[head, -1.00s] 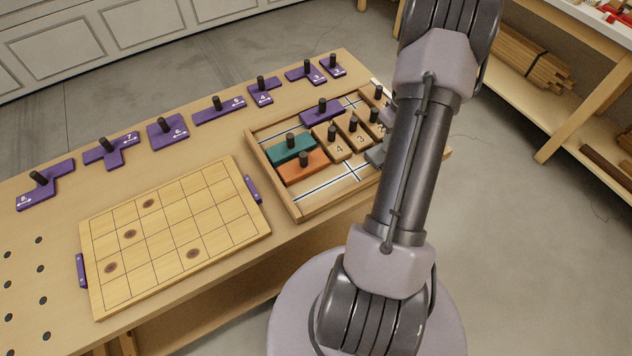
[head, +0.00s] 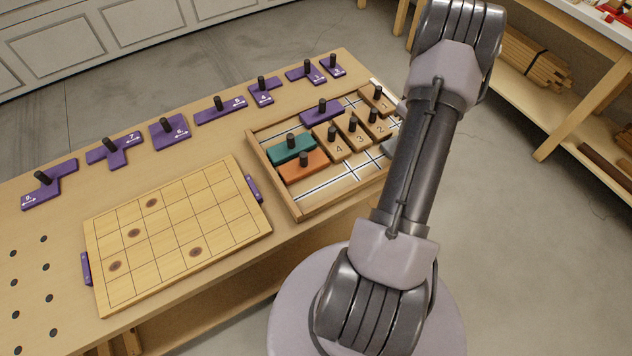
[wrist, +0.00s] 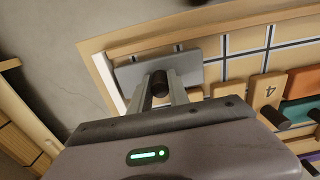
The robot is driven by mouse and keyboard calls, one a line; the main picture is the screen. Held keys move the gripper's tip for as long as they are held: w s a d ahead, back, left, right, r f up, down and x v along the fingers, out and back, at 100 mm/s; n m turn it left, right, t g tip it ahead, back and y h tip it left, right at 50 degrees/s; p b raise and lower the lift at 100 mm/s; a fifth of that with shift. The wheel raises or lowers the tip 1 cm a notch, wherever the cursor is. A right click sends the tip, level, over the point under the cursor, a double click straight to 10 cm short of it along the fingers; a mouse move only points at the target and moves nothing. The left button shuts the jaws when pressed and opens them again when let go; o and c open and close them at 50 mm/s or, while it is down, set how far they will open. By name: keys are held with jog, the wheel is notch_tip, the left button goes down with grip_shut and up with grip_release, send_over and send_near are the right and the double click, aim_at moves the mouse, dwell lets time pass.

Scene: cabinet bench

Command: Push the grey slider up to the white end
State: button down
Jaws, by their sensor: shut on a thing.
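The grey slider (wrist: 188,66) is a flat grey plate with a dark upright knob (wrist: 160,80) in the wrist view. My gripper (wrist: 161,88) is shut on that knob, with one finger on each side. The white end (wrist: 105,78) is a pale strip at the left end of the wooden tray in the wrist view. The slider's left edge is very close to it; I cannot tell whether they touch. In the head view my arm hides the gripper and most of the slider.
The tray (head: 300,213) also holds brown numbered blocks (head: 335,145), a teal block (head: 290,152), an orange block (head: 303,168) and a purple block (head: 321,112). A gridded board (head: 180,235) lies to the left. Purple pieces (head: 168,132) line the bench's back edge.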

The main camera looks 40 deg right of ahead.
jog(key=c, duration=1.2)
grip_release()
jog(key=shift+c, duration=0.2)
notch_tip(320, 180, up, 8)
jog(key=p, duration=0.6)
jog(key=shift+f, duration=0.2)
jog(key=shift+f, duration=0.1)
